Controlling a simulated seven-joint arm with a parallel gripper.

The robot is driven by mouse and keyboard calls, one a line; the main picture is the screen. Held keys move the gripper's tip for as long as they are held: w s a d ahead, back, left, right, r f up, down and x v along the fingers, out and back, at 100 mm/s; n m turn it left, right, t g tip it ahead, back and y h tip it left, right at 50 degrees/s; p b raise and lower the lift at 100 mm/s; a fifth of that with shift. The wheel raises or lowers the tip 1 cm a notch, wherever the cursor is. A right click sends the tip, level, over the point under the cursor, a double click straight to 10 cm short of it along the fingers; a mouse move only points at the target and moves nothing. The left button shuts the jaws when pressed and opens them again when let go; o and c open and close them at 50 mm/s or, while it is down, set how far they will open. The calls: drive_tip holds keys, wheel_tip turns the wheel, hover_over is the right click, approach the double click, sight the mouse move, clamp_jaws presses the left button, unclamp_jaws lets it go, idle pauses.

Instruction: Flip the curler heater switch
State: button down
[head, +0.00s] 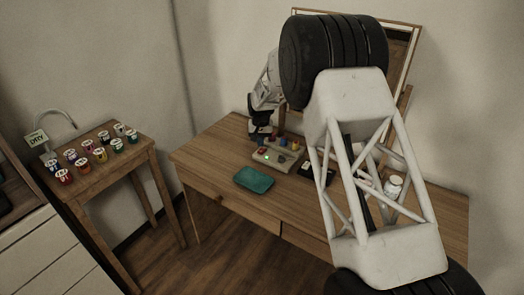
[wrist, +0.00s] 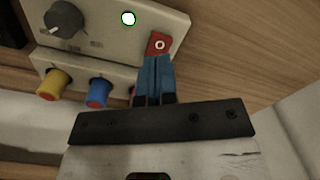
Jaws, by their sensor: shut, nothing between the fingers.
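The curler heater (head: 272,160) is a pale box on the wooden desk. Yellow, blue and red curlers stand beside the panel; the red one is partly hidden by my gripper.
A teal item (head: 254,180) lies in front of the heater on the desk (head: 215,155). A white jar (head: 393,187) stands to the right, and a mirror (head: 405,40) stands behind, partly hidden by my arm. A side table (head: 125,165) holds several colored cups.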

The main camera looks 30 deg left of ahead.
sight(261, 151)
drive_tip(key=shift+r, duration=1.85)
drive_tip(key=shift+d, duration=0.1)
